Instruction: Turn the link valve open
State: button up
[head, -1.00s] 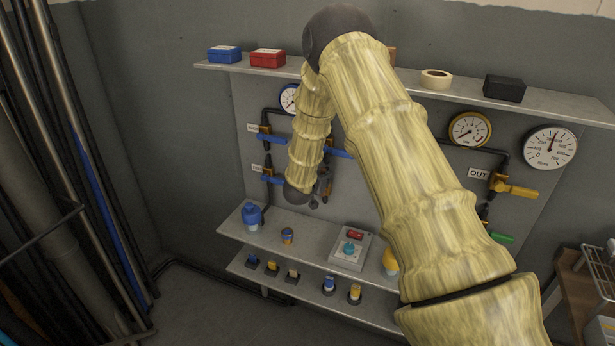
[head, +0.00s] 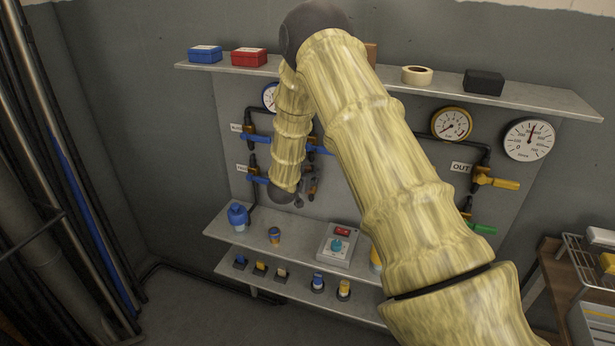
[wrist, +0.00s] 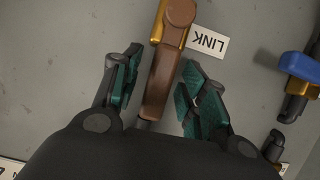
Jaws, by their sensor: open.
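The link valve has a brown lever handle (wrist: 160,85) on a brass body, seen in the wrist view beside a white LINK label (wrist: 209,41). My gripper (wrist: 157,88) is open, with one green-padded finger on each side of the lever. The lever lies between the fingers, with a visible gap on both sides. Its lower end runs toward my palm. In the head view my gripper (head: 306,186) is small and mostly hidden behind my arm in front of the panel, and the link valve cannot be made out there.
Blue-handled valves (head: 257,141) sit left on the panel; another blue handle (wrist: 299,66) shows at right in the wrist view. A yellow-handled valve (head: 497,182) is by the OUT label. A shelf (head: 150,66) runs above, and lower shelves hold a control box (head: 338,246).

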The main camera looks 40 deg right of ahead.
jog(key=v, duration=1.1)
jog(key=shift+s+a, duration=0.25)
jog(key=shift+a, duration=0.05)
jog(key=s+a+f+n+g+y+b, duration=0.15)
jog(key=s+a+f, duration=0.25)
jog(key=s+f, duration=0.4)
jog(key=s+a+f+n+y, duration=0.3)
jog(key=s+a+f, duration=0.15)
jog(key=f, duration=0.45)
jog(key=s+a+f+n+y+b, duration=0.15)
jog(key=s+a+f, duration=0.25)
jog(key=s+f, duration=0.4)
jog(key=s+a+f+n+g+y, duration=0.1)
jog(key=s+a+f+g, duration=0.1)
jog(key=s, duration=0.7)
jog(key=s+a+f+n+g+y, duration=0.2)
jog(key=s+a+f, duration=0.2)
jog(key=s, duration=0.5)
jog(key=s+a+f+n+g+y, duration=0.1)
jog(key=s+a+f+g+y, duration=0.1)
jog(key=s, duration=0.7)
jog(key=a+f, duration=0.1)
jog(key=a, duration=0.1)
jog(key=shift+a+f, duration=0.25)
jog(key=shift+a, duration=0.1)
jog(key=shift+c, duration=0.8)
jog(key=shift+w+a, duration=0.1)
